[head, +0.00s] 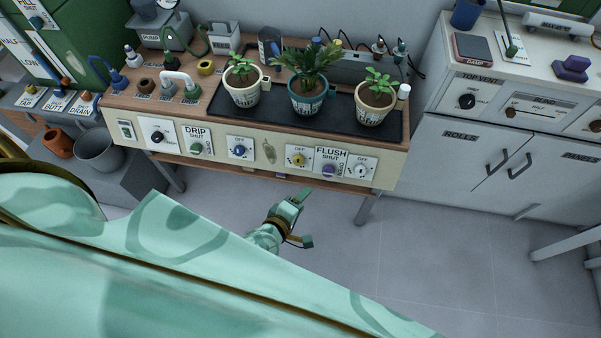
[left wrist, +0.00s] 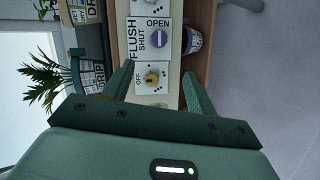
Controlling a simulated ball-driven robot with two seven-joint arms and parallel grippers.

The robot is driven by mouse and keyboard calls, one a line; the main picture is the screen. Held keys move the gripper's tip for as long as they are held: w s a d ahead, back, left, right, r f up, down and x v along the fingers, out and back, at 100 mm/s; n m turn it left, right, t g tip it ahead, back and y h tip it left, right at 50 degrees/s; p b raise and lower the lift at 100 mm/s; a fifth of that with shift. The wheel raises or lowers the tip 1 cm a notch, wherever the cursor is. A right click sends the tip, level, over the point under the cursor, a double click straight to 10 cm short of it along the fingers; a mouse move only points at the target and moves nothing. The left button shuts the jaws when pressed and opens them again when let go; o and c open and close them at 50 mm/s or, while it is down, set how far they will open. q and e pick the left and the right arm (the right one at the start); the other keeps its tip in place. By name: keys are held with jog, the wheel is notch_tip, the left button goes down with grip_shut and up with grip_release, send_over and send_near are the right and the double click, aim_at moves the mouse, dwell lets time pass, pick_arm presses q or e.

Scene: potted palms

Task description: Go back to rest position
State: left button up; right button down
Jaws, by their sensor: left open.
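My left gripper (head: 296,202) is in front of the planter bench, low and near the bench's front edge, in the head view. In the left wrist view its two fingers (left wrist: 158,88) are apart with nothing between them. Beyond them is the bench's front panel, with a yellow knob (left wrist: 151,79) and a purple flush knob (left wrist: 158,39). My right gripper is in neither view.
The bench (head: 225,143) carries a potted palm (head: 306,103) between two leafy plants, a left one (head: 246,95) and a right one (head: 376,112). White cabinets (head: 480,165) stand at right. Grey floor (head: 420,260) lies open before the bench.

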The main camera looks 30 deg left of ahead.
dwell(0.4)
pick_arm(q)
jog(key=s+a+f+m+g, duration=0.1)
jog(key=s+f+m+g, duration=0.5)
jog(key=s+f+m, duration=0.65)
jog(key=s+a+f+m+g, duration=0.2)
jog(key=s, duration=0.5)
jog(key=s+a+f+m+g+y, duration=0.1)
jog(key=s+a+f+m+g, duration=0.1)
jog(key=s, duration=0.6)
jog(key=s+a+f+m+g, duration=0.2)
jog(key=s+a+f+m, duration=0.1)
jog(key=s, duration=0.5)
jog(key=shift+a+f, duration=0.15)
jog(key=shift+a, duration=0.05)
jog(key=shift+m, duration=0.25)
